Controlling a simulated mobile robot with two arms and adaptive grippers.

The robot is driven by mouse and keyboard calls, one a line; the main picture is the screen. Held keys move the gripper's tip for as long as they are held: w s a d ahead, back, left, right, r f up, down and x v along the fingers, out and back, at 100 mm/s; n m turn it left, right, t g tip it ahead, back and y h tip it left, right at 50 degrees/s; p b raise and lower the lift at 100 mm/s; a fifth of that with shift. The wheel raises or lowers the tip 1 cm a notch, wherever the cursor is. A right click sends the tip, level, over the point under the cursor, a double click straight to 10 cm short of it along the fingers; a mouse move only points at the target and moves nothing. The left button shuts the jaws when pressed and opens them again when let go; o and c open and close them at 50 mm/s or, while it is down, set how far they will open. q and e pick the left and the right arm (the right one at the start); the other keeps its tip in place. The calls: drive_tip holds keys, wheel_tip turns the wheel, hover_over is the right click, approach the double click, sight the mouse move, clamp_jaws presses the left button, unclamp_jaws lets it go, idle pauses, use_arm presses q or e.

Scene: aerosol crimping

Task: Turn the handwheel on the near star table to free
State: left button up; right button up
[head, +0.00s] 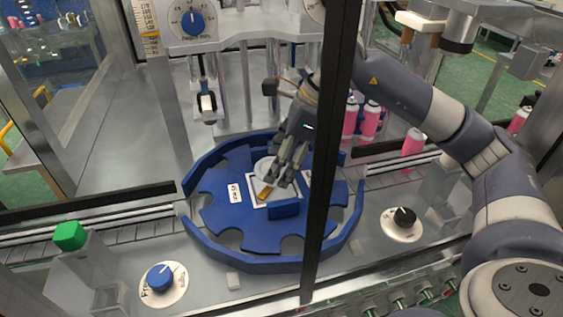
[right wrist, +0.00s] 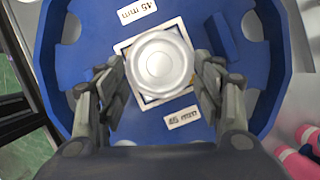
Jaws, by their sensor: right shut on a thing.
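The near star table (head: 222,208) is a blue notched disc inside a blue curved guide, and it fills much of the right wrist view (right wrist: 95,30). At its centre is a silver round handwheel (right wrist: 160,65) on a white-bordered square plate; in the head view the handwheel (head: 263,166) is partly hidden by my fingers. My right gripper (head: 282,178) reaches down over the hub from the right. In the right wrist view its fingers (right wrist: 160,88) stand on both sides of the handwheel, shut on it. My left gripper is not in view.
A dark upright frame post (head: 328,150) crosses in front of the table. A blue knob (head: 160,277) and a black knob (head: 404,217) sit on round plates. A green button (head: 69,235) stands at left. Pink cans (head: 370,120) stand behind at right.

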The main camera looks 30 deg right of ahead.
idle(0.5)
drive_tip(key=o, duration=1)
drive_tip(key=shift+o, duration=0.2)
wheel_tip(320, 180, up, 10)
